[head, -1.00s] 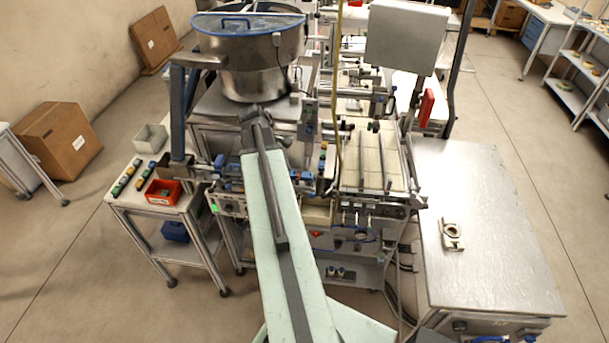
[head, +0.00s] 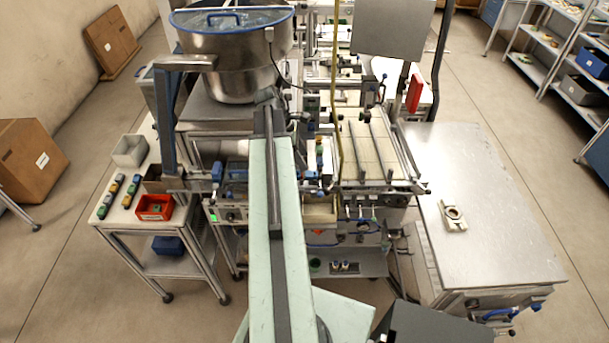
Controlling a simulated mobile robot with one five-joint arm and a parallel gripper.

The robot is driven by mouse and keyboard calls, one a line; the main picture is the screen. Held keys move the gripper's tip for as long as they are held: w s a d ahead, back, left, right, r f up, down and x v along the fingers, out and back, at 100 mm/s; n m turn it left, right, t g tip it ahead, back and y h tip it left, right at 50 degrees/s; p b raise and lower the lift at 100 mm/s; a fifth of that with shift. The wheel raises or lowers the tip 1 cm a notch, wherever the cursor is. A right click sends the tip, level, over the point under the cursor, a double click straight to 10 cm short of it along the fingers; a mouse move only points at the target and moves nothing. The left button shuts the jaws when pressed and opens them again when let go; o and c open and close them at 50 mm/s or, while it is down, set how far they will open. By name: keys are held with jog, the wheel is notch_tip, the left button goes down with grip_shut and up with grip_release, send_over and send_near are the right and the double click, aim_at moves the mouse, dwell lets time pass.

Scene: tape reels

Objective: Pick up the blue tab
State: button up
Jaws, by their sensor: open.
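Several small blue parts show on the machine, and I cannot tell which one is the blue tab. One blue block (head: 217,168) is on the machine's left side, left of my arm.
A steel bowl (head: 232,65) stands above the machine. A small table at left carries a red bin (head: 155,207) and a grey bin (head: 130,150). A metal-topped bench (head: 490,220) at right bears a pale part (head: 453,215). Open floor lies on both sides.

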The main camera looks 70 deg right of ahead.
aim_at(310, 173)
jog(key=shift+b+x, duration=0.6)
jog(key=shift+x, duration=0.35)
jog(key=shift+w+f, duration=0.25)
jog(key=shift+f, duration=0.05)
jog(key=shift+w+r, duration=0.1)
jog(key=b+x, duration=0.5)
jog(key=shift+f, duration=0.2)
jog(key=shift+r, duration=0.2)
grip_shut()
